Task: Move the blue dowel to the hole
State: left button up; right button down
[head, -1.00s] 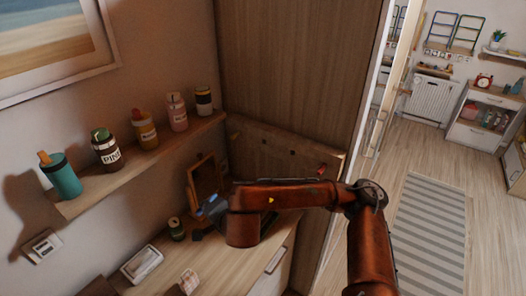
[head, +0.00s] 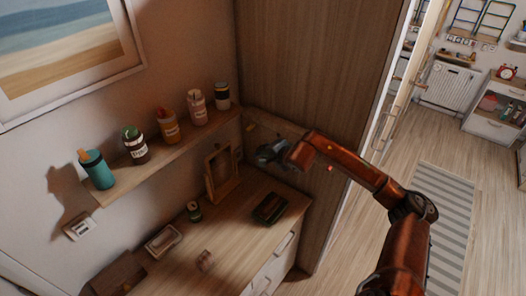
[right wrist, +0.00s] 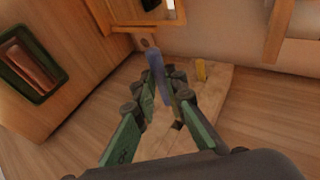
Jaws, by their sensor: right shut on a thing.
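The blue dowel (right wrist: 157,72) shows between the fingers of my right gripper (right wrist: 165,90) in the right wrist view. The fingers are shut on it and its far end sticks out beyond them. In the head view my right gripper (head: 268,153) is small, in front of the wooden board (head: 291,131) at the back of the desk. A pale wooden board (right wrist: 208,100) with a yellow dowel (right wrist: 201,70) and a dark hole (right wrist: 178,125) lies beyond the fingers in the wrist view. I cannot tell the blue dowel's distance from the board. My left gripper is out of view.
The desk (head: 230,235) holds a dark-rimmed tray (head: 270,208), an upright wooden frame (head: 221,170) and a small jar (head: 194,211). Above it a shelf (head: 180,150) carries several bottles and jars. A tall wood panel (head: 310,60) stands behind. The floor at right is open.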

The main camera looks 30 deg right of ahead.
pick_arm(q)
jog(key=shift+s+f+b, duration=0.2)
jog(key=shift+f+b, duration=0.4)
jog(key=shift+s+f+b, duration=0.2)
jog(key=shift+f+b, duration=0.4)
pick_arm(e)
jog(key=shift+w+d, duration=0.35)
jog(key=shift+d, duration=0.55)
jog(key=shift+w+d, duration=0.4)
jog(key=shift+d, duration=0.45)
jog(key=shift+w+d, duration=0.35)
jog(key=shift+d, duration=0.55)
pick_arm(q)
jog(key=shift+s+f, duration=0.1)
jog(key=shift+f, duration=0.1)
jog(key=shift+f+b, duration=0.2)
jog(key=shift+b, duration=0.15)
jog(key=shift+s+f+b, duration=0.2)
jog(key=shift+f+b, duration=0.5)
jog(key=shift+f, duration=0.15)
pick_arm(e)
jog(key=shift+w+d, duration=0.35)
jog(key=shift+d, duration=0.5)
jog(key=shift+w+d, duration=0.35)
jog(key=shift+d, duration=0.5)
jog(key=shift+w+d, duration=0.35)
jog(key=shift+d, duration=0.5)
jog(key=c, duration=1.9)
grip_release()
